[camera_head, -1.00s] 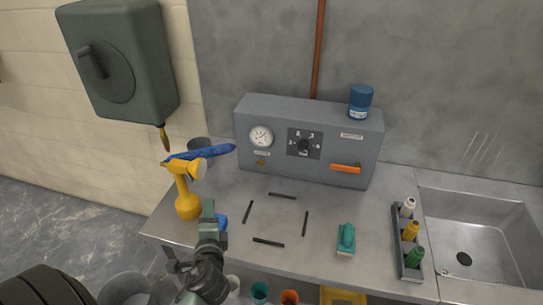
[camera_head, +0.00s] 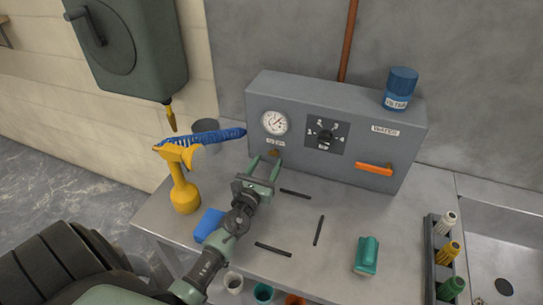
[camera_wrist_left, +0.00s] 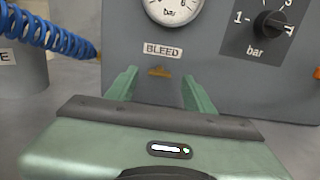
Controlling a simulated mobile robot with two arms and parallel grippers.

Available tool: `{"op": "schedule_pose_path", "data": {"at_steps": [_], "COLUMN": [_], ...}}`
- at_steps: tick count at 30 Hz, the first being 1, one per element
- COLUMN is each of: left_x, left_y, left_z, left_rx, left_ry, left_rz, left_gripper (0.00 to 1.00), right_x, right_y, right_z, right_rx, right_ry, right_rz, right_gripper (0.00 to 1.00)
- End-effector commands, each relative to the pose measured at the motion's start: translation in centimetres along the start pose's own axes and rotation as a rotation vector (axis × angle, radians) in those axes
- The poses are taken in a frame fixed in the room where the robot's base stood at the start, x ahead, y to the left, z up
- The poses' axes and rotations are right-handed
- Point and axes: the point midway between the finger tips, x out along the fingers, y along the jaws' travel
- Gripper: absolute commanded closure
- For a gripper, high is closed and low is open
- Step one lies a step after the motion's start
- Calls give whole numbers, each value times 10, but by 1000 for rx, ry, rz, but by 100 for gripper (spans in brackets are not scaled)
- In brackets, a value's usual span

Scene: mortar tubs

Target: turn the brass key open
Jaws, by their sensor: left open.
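The small brass key (camera_head: 274,153) sits low on the front of the grey control box (camera_head: 390,133), below the round gauge (camera_head: 275,123). In the left wrist view the key (camera_wrist_left: 160,72) shows just under the BLEED label (camera_wrist_left: 163,50) and appears to lie flat, wider than tall. My left gripper (camera_head: 263,165) is open and points at the key. In the left wrist view its two green fingers (camera_wrist_left: 158,88) stand to either side of the key, with gaps on both sides. I cannot tell how far short of the key the fingertips are. My right gripper is not in view.
A blue block (camera_head: 208,224) lies beside the wrist. The box also bears a black dial (camera_head: 325,135) and an orange handle (camera_head: 373,169). Dark strips lie on the bench.

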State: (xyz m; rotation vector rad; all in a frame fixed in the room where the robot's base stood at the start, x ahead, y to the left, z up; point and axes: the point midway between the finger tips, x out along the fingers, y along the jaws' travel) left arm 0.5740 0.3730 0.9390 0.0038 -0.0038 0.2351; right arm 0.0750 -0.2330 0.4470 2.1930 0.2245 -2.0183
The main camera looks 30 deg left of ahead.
Motion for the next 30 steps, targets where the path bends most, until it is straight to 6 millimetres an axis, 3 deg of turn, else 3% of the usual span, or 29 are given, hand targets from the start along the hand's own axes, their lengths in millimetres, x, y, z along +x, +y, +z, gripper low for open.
{"op": "schedule_pose_path", "data": {"at_steps": [3, 7, 12, 17, 21, 23, 30], "left_x": [19, 30, 34, 34, 34, 34, 33], "left_y": [0, 0, 0, 0, 0, 0, 0], "left_z": [0, 0, 0, 0, 0, 0, 0], "left_rx": [0, -2, -3, -3, -3, -3, -16], "left_ry": [-1, -1, 0, 0, 0, 0, -1], "left_rz": [0, 0, 0, 0, 0, 1, 1], "left_gripper": [47, 47, 47, 47, 86, 100, 100], "right_x": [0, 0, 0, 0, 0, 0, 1], "right_y": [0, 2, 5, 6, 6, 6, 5], "right_z": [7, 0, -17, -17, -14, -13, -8], "right_rx": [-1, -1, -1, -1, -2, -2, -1], "right_ry": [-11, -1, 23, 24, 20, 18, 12], "right_rz": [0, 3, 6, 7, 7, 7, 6], "right_gripper": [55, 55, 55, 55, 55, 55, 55]}}
